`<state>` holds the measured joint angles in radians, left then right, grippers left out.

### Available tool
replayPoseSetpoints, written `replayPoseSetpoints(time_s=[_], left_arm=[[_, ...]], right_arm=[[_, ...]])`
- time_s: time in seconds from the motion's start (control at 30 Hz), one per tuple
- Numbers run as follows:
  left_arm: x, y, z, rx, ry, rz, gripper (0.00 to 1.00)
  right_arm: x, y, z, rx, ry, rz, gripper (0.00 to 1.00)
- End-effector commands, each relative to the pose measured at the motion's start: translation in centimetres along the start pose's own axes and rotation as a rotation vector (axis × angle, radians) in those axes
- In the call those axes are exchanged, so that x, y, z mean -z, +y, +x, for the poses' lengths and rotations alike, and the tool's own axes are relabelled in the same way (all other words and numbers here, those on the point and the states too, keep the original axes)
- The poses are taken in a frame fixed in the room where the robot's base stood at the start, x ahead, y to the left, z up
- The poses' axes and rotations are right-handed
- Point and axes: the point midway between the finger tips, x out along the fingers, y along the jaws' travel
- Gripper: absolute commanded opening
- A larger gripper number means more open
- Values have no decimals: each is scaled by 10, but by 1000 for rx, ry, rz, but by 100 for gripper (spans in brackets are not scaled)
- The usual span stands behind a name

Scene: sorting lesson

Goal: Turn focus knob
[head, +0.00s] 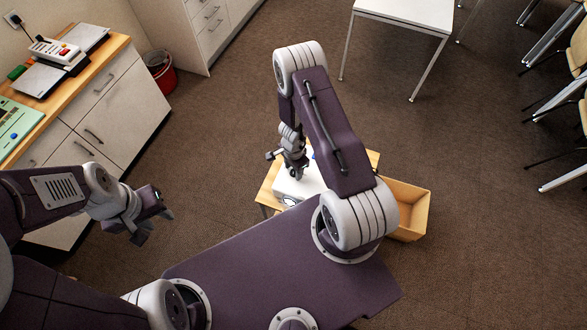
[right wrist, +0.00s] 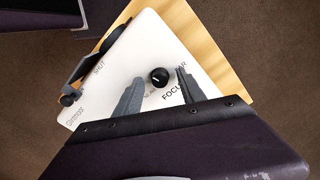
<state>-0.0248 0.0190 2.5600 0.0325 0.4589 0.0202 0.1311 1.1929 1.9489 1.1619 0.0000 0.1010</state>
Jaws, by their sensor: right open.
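A white device (head: 287,190) sits on a small wooden table (head: 266,195) in the head view. In the right wrist view its white top (right wrist: 105,105) carries a round black focus knob (right wrist: 159,77) with the lettering FOCUS beside it. My right gripper (right wrist: 160,75) is open, with one finger on each side of the knob and a gap to it on both sides. Whether the fingertips are level with the knob or above it, I cannot tell. In the head view my right gripper (head: 293,173) points down over the device. My left gripper (head: 154,226) is open and empty, away from the table.
A dark bracket with a small black knob (right wrist: 68,99) runs along the device's edge. An open wooden box (head: 412,205) stands right of the table. The brown floor around is mostly clear.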

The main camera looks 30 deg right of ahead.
Motion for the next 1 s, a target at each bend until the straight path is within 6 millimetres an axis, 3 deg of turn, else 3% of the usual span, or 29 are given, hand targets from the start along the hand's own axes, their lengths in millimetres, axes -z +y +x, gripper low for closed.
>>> replayPoseSetpoints(time_s=[0.47,1.0], left_arm=[[9,2,-88,0,0,0,36],[9,2,-88,0,0,0,36]], right_arm=[[0,0,-88,0,0,0,47],[0,0,-88,0,0,0,47]])
